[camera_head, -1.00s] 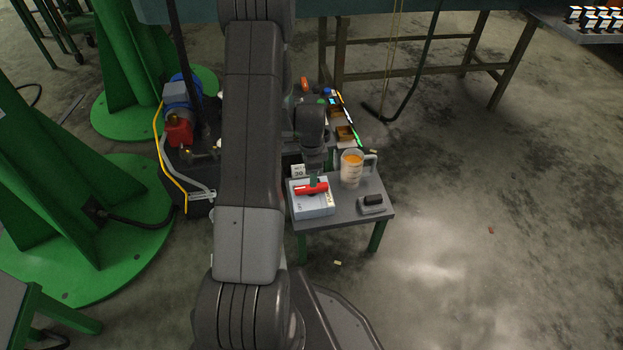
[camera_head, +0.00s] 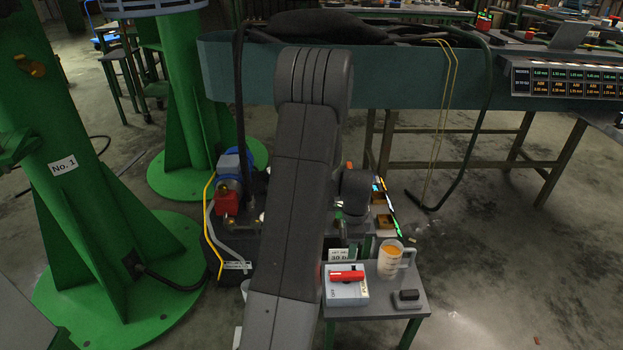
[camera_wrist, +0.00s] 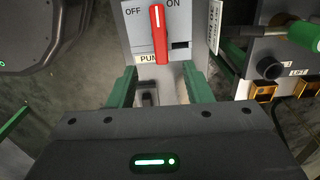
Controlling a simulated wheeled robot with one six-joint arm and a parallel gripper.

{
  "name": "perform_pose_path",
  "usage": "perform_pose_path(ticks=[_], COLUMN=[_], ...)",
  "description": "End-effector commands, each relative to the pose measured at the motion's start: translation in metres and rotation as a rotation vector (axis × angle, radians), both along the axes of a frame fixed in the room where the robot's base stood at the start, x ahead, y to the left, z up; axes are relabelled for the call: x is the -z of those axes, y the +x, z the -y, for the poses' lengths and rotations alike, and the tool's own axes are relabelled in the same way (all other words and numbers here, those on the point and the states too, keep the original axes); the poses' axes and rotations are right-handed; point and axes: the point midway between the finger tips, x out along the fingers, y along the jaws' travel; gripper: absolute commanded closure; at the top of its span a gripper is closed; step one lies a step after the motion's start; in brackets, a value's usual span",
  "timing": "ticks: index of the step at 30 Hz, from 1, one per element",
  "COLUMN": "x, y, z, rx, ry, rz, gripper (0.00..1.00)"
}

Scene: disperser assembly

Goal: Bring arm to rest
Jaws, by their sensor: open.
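My gripper (camera_wrist: 160,86) is open and empty in the wrist view, its two green fingers apart. It is close to a light grey switch box (camera_wrist: 190,18) marked OFF, ON and PUMP, with a red lever (camera_wrist: 159,38). The lever lies just beyond the fingertips and is apart from them. The head view shows the box (camera_head: 346,293) on a small grey table, with the red lever (camera_head: 347,275) across its top. There my gripper (camera_head: 366,246) is only partly visible just behind the box, and my arm hides much of the middle.
A clear jug (camera_head: 388,264) with orange contents and a dark block (camera_head: 408,296) stand on the small table (camera_head: 385,312). Green columns (camera_head: 85,140) stand left. Open floor (camera_head: 500,260) lies right.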

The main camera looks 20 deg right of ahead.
Motion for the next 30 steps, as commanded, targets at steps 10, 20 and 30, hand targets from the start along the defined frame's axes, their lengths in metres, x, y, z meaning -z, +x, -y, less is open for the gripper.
perform_pose_path(ticks=[10, 20, 30], x=[0.066, 0.121, 0.133], y=[-0.001, -0.001, 0.000], z=[-0.001, 0.000, 0.000], rx=[-0.001, -0.001, -0.010], ry=[0.002, 0.002, 0.000], rz=[-0.005, -0.003, -0.001], gripper=[0.55, 0.55, 0.55])
